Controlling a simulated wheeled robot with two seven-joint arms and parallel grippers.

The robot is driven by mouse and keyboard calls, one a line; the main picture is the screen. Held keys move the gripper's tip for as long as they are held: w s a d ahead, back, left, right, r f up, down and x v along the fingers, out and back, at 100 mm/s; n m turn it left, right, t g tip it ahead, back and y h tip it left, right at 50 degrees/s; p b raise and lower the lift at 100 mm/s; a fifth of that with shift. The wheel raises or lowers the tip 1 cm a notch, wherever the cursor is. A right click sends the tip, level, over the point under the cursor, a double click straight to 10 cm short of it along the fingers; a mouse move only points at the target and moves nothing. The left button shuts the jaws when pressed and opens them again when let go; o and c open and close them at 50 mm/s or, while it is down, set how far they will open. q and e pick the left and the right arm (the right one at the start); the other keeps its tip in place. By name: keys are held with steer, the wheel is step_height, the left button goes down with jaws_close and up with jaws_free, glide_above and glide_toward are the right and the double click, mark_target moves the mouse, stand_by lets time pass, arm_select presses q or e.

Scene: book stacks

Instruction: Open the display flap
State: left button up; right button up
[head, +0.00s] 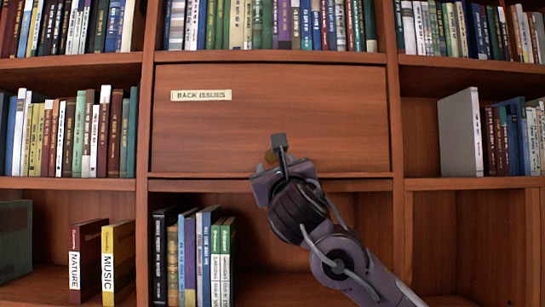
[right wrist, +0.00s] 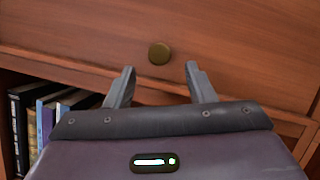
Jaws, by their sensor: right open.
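The display flap (head: 225,130) is a closed wooden panel in the middle of the bookcase, with a "BACK ISSUES" label (head: 201,95) at its upper left. In the right wrist view the knob (right wrist: 159,53) shows whole, just beyond and between the two fingertips. My right gripper (head: 274,152) is open and empty in front of the knob; its fingers (right wrist: 160,70) stand apart on either side, and I see no contact. My left gripper is not in view.
Books (head: 270,25) fill the shelf above the flap. More books (head: 190,255) stand at the left of the shelf below, with free room to their right. Books and a grey-white binder (head: 459,134) stand on the side shelves. Wooden uprights flank the flap.

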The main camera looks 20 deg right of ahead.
mark_target(272, 157)
steer(key=p+x, duration=0.2)
steer(key=x, duration=0.3)
steer(key=shift+w+r+p, duration=0.15)
steer(key=shift+w+p, duration=0.1)
steer(key=shift+p, duration=0.1)
steer(key=shift+w, duration=0.4)
steer(key=shift+c, duration=0.2)
jaws_close()
